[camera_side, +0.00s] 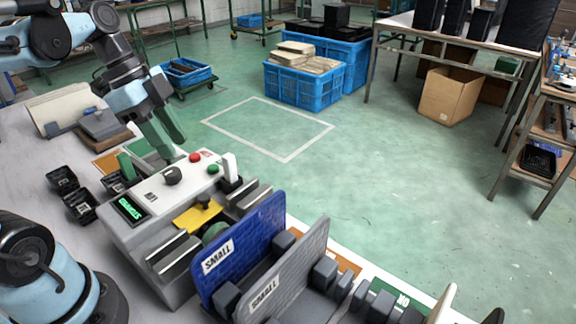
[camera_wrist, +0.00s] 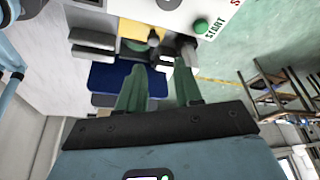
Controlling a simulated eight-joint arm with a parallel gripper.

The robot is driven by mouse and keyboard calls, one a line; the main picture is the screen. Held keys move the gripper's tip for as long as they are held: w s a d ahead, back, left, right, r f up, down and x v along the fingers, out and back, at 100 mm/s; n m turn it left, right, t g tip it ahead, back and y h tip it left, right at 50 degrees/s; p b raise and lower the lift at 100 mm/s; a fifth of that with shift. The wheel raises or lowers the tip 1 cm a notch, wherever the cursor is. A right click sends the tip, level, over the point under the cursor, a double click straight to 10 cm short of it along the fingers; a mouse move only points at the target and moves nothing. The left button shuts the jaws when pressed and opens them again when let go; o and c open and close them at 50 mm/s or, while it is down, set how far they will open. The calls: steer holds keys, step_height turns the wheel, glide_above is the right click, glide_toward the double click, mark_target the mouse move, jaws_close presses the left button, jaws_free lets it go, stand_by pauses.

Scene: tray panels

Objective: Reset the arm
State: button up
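My gripper (camera_side: 172,148) hangs above the back edge of the white control box (camera_side: 150,225), its green fingers pointing down. In the wrist view my gripper (camera_wrist: 158,72) has its two green fingers apart, with nothing visibly held between them. The box carries a dark knob (camera_side: 172,176), a red button (camera_side: 195,157), a green button (camera_side: 213,169) and a lit green display (camera_side: 131,208). The green button also shows in the wrist view (camera_wrist: 201,27), beside the word START.
A blue panel (camera_side: 246,250) and a grey panel (camera_side: 290,272), both labelled SMALL, stand upright in front of the box. Small black trays (camera_side: 80,204) lie to its left. Blue crates (camera_side: 303,85), a cardboard box (camera_side: 451,96) and tables stand behind. The green floor between is clear.

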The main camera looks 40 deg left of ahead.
steer(key=f+n+t+y, duration=0.1)
steer(key=n, duration=0.1)
steer(key=w+d+f+n+t+y, duration=0.1)
steer(key=f+n, duration=0.1)
steer(key=n, duration=0.1)
steer(key=d+f+n+y, duration=0.1)
steer(key=n, duration=0.2)
steer(key=shift+w+f+t, duration=0.35)
steer(key=shift+t, duration=0.05)
steer(key=n, duration=0.1)
steer(key=n+t, duration=0.1)
steer(key=w+d+f+n+t, duration=0.1)
steer(key=n, duration=0.1)
steer(key=shift+d+y, duration=0.1)
steer(key=shift+y, duration=0.2)
steer(key=shift+c, duration=0.3)
